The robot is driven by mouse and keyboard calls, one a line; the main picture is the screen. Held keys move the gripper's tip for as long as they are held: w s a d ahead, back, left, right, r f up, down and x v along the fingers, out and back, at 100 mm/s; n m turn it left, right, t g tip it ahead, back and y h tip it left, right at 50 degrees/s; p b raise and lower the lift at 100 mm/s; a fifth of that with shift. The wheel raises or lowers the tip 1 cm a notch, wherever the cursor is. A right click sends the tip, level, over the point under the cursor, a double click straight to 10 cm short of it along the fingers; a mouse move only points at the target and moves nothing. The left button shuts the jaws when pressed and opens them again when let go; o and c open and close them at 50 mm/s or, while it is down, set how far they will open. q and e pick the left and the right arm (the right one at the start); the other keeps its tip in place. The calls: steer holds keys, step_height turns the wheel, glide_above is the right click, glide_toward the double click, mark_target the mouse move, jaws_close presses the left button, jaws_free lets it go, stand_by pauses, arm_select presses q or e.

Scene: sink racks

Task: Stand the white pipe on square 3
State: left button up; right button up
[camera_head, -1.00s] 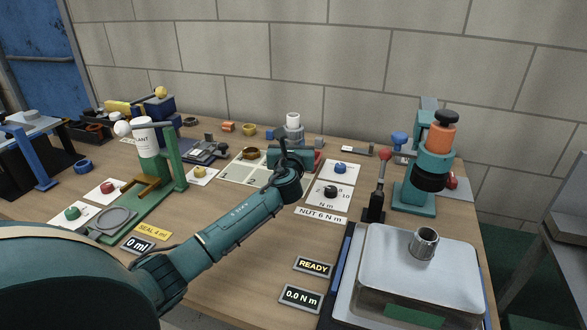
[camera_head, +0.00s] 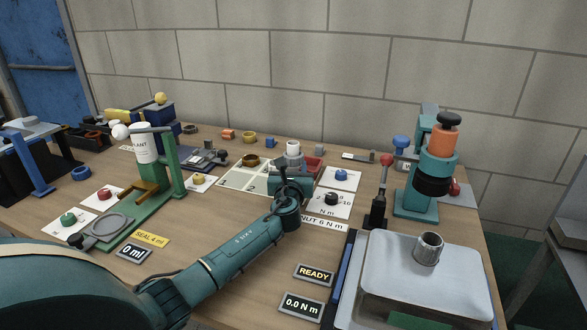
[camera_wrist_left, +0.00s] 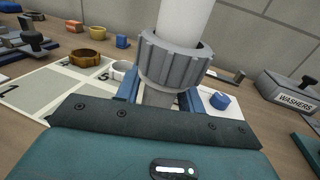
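The white pipe (camera_head: 292,146) is upright in a grey ribbed collar (camera_head: 292,158); both show large in the left wrist view, the pipe (camera_wrist_left: 186,20) above the collar (camera_wrist_left: 174,63). My left gripper (camera_wrist_left: 158,92) has its blue fingers on either side of the grey neck under the collar and appears shut on it. The gripper body (camera_head: 290,182) hides the pipe's lower end, so I cannot tell if it touches anything. My right gripper is not in view.
A brown ring (camera_head: 250,160) sits on the mat, and a pale ring (camera_wrist_left: 121,70) is close to the collar. A WASHERS box (camera_wrist_left: 288,95) stands to the right. Cards with knobs (camera_head: 341,175) and a teal press (camera_head: 415,200) are on the right. A green stand (camera_head: 170,165) is left.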

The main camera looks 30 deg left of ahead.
arm_select(q)
steer(key=shift+o, duration=1)
steer(key=shift+r, duration=0.25)
steer(key=p+v, duration=0.1)
steer(key=v, duration=1.1)
steer(key=shift+d+f+p, duration=0.1)
steer(key=shift+f+p, duration=0.05)
steer(key=shift+p, duration=0.25)
